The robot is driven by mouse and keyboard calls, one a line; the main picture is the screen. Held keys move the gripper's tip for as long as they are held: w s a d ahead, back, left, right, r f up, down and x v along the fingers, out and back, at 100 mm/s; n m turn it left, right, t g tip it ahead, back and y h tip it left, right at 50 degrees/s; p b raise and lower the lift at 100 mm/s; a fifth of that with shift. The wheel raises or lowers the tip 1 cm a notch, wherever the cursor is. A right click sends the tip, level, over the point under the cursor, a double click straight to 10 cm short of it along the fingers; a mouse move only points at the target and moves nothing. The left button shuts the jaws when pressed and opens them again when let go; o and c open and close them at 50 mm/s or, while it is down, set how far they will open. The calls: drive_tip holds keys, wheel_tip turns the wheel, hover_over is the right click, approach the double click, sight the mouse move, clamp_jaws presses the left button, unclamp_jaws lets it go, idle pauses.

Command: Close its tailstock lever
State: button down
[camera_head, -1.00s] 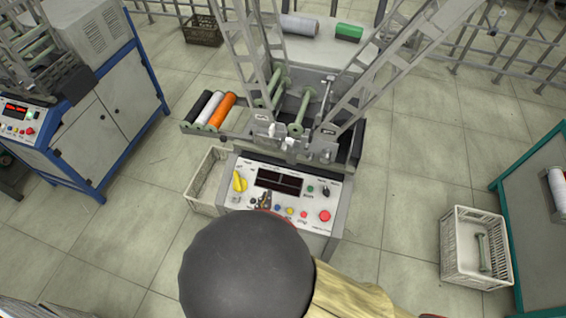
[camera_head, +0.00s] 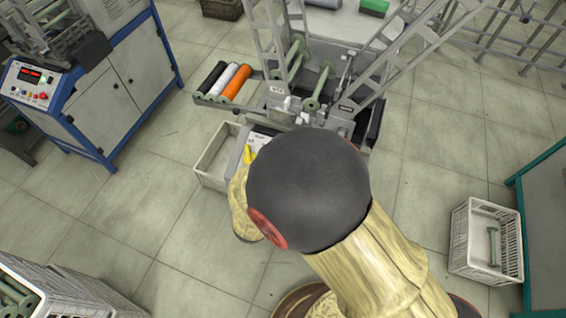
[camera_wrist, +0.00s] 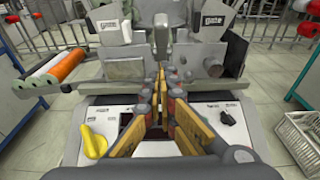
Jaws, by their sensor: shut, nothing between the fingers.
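The winding machine (camera_head: 275,97) stands ahead of me, with green bobbins (camera_head: 318,88) in its winding bay. In the wrist view, my gripper (camera_wrist: 168,76) points at the machine's front, above the control panel (camera_wrist: 112,117). Its fingers are close together with nothing between them. Grey brackets and pale blocks, two with "gate" labels (camera_wrist: 212,21), stand beyond the fingertips. I cannot tell for sure which of these parts is the tailstock lever, or whether the fingers touch anything. In the head view, my arm hides the gripper and most of the panel.
A yellow switch (camera_wrist: 94,143) and a black knob (camera_wrist: 228,117) flank the fingers. Black, white and orange spools (camera_head: 237,84) lie left of the bay. A pale crate (camera_head: 216,157) stands beside the machine. Another crate (camera_head: 460,245) is at right, with open floor between.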

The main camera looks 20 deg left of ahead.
drive_tip(key=w+r, duration=0.2)
drive_tip(key=shift+w+d+r+b, duration=0.1)
drive_tip(key=shift+w+r+b, duration=0.1)
drive_tip(key=shift+w+b, duration=0.2)
drive_tip(key=shift+r, duration=0.1)
